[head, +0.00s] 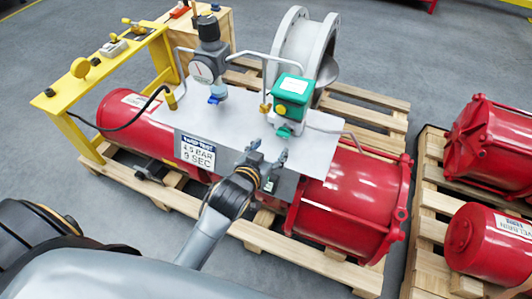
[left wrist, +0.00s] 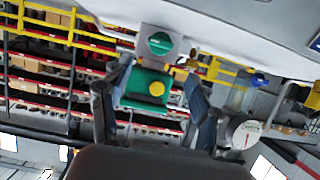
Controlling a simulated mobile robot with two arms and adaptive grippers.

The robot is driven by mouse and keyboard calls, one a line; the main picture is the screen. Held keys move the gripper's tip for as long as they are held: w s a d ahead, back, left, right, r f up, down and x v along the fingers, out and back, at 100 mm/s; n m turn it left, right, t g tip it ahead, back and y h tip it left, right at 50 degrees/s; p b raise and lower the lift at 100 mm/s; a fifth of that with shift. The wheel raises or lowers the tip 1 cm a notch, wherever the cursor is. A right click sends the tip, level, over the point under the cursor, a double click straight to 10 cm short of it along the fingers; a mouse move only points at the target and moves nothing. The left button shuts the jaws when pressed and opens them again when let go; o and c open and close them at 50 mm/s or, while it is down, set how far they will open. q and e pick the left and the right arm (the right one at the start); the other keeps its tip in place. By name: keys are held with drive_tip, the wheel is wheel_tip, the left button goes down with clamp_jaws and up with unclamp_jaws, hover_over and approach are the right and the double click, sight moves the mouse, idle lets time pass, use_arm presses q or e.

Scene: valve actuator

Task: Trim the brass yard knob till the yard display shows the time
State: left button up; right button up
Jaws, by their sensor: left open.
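A green-topped unit (head: 291,91) with a yellow round face stands on the grey panel (head: 325,140). A small brass-coloured part (head: 265,107) sits at its left side; I cannot tell for sure that this is the yard knob. A white plate (head: 197,151) on the panel front reads 4.5 BAR and 9 SEC under a blue heading. My left gripper (head: 268,155) is open and empty, in front of the panel below the green unit. In the left wrist view the green unit (left wrist: 147,84) appears between the open fingers (left wrist: 158,70). My right gripper is not in view.
A grey flanged ring (head: 305,45) is behind. A yellow stand (head: 75,90) is at left, red cylinders (head: 490,240) on a pallet at right.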

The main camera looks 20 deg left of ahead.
use_arm(q)
drive_tip(key=shift+v, duration=1.35)
